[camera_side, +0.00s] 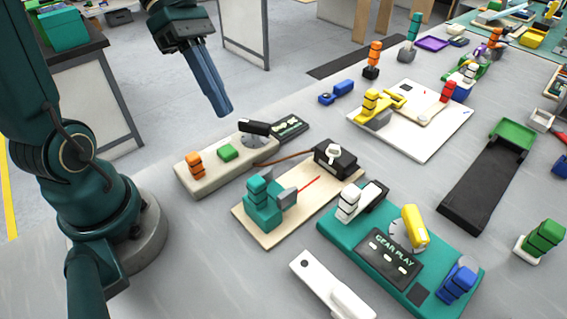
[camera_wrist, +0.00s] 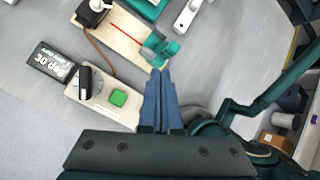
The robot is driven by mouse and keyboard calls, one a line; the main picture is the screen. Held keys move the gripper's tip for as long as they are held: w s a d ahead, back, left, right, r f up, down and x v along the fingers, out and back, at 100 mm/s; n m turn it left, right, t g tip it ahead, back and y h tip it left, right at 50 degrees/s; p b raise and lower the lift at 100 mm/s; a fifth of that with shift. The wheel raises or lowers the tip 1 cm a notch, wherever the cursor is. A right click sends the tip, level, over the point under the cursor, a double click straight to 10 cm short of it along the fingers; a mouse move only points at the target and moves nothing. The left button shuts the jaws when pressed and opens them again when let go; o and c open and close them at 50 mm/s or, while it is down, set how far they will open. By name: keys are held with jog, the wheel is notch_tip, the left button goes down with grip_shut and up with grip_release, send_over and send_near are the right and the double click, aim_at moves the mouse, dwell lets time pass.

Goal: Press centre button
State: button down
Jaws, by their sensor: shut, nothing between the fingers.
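A beige panel (camera_side: 205,179) carries a square green button (camera_side: 228,152) at its middle, an orange stacked knob (camera_side: 195,163) at one end and a black pointer (camera_side: 254,127) on a grey dial at the other. In the wrist view the green button (camera_wrist: 118,97) lies left of my fingers, and the black pointer (camera_wrist: 84,78) is farther left. My gripper (camera_side: 227,113) has its blue fingers shut and empty, pointing down above the panel with a clear gap. In the wrist view my gripper (camera_wrist: 160,72) covers the panel's right end, and the orange knob is hidden.
A dark display (camera_wrist: 50,62) reading 30 deg sits beside the dial end. A wooden board (camera_side: 276,228) with a teal block and black box stands next to the panel, joined by a brown cable. A teal GEAR PLAY board (camera_side: 340,238) is farther right.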

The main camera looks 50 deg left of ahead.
aim_at(221, 148)
jog(key=w+a+f+n+t+h, duration=0.1)
jog(key=a+f+n+h, duration=0.1)
jog(key=a+n, duration=0.3)
jog(key=shift+w+a+t, duration=0.3)
jog(key=shift+w+a, duration=0.1)
jog(key=shift+a, duration=0.2)
jog(key=shift+f, duration=0.1)
jog(key=shift+f, duration=4.4)
jog(key=shift+f, duration=0.4)
jog(key=shift+f, duration=0.55)
jog(key=shift+r, duration=1)
